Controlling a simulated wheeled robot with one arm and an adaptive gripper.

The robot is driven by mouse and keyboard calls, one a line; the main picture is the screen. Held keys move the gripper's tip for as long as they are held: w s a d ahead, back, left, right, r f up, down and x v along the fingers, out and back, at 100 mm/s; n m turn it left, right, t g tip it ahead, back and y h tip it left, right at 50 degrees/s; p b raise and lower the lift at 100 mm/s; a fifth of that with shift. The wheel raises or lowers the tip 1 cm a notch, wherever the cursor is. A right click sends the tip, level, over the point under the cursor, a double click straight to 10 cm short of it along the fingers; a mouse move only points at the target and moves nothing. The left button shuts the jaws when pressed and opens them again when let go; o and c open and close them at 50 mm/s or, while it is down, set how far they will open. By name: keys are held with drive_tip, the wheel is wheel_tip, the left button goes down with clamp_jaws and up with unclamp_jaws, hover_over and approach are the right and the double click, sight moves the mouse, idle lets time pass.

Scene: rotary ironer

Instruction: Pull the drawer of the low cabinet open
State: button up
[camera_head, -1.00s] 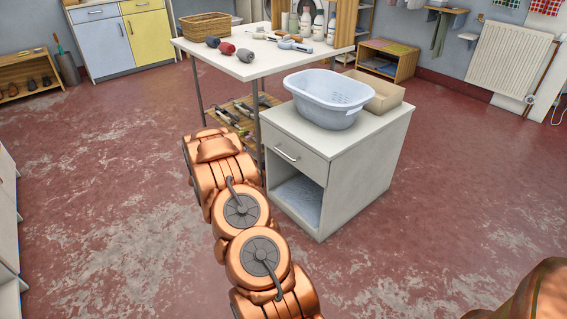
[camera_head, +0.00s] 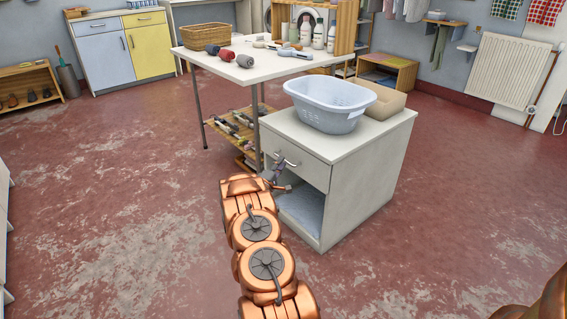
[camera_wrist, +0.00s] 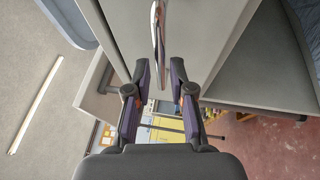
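The low cabinet (camera_head: 362,190) is white, with one drawer (camera_head: 312,173) above an open compartment. The drawer front looks flush with the cabinet, so the drawer appears shut. Its metal bar handle (camera_head: 287,159) is on the front; in the wrist view the handle (camera_wrist: 157,35) runs upright in the picture. My gripper (camera_head: 274,174) is at the drawer front, close to the handle. In the wrist view my gripper (camera_wrist: 159,68) is open, with one finger on each side of the handle's line. Whether the fingers touch the handle I cannot tell.
A pale blue laundry basket (camera_head: 329,106) and a cardboard box (camera_head: 384,101) stand on the cabinet. A white table (camera_head: 240,66) with bottles and spools is behind, with a wooden rack (camera_head: 238,127) below. The red floor in front and to the right is clear.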

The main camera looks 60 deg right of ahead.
drive_tip(key=shift+b+x, duration=0.3)
drive_tip(key=shift+x, duration=1.35)
clamp_jaws()
